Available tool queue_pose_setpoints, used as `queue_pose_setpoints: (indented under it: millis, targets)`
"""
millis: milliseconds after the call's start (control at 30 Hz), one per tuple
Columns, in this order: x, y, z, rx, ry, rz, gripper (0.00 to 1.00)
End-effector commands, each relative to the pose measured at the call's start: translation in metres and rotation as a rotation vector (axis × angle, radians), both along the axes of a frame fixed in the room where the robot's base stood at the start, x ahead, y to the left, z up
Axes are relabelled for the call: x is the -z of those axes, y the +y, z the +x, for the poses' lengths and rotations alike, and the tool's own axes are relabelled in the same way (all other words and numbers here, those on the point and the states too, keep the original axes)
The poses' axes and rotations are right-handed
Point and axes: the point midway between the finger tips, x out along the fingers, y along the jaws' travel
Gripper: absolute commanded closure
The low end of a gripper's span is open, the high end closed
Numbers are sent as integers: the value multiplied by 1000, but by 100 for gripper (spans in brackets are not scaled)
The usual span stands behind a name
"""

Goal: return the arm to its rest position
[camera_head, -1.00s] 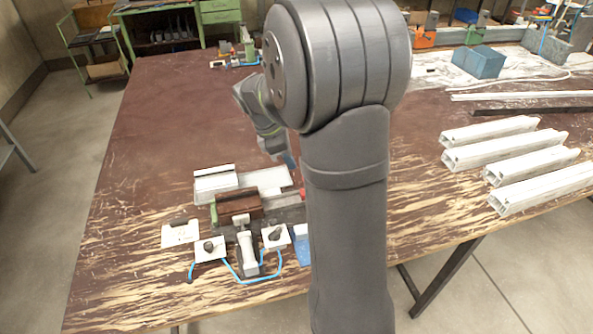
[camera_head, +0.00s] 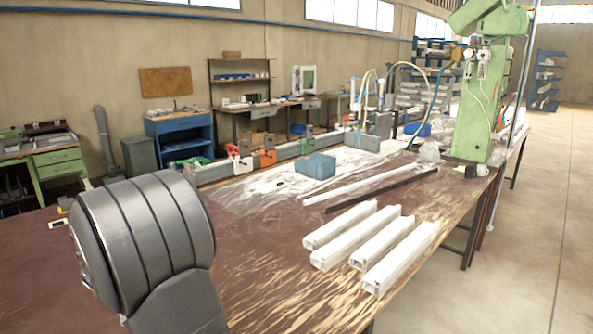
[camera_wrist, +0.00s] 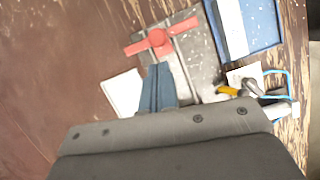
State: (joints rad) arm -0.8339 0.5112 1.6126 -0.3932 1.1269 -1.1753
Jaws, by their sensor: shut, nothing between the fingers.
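My gripper (camera_wrist: 158,88) shows in the wrist view as blue fingers, shut and empty. It is above the worn brown bench (camera_wrist: 60,60), close in the picture to a grey clamp fixture (camera_wrist: 192,55) with a red handle (camera_wrist: 158,41). I cannot tell the height between them. In the head view only a dark rounded link of my arm shows at the lower left; the gripper and clamp are out of that view.
Several white profiles (camera_head: 345,224) lie on the bench (camera_head: 262,262), with a blue block (camera_head: 315,166) behind them. A green machine column (camera_head: 470,125) stands at the back right. In the wrist view, a white plate (camera_wrist: 122,92) and a blue tray (camera_wrist: 262,22) flank the fixture.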

Motion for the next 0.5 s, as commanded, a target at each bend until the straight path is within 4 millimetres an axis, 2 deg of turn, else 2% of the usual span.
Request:
queue_pose_setpoints:
  millis: [200,500]
  targets:
    - [26,-9,7,1,-1,-2,100]
    - [35,-12,9,1,-1,-1,100]
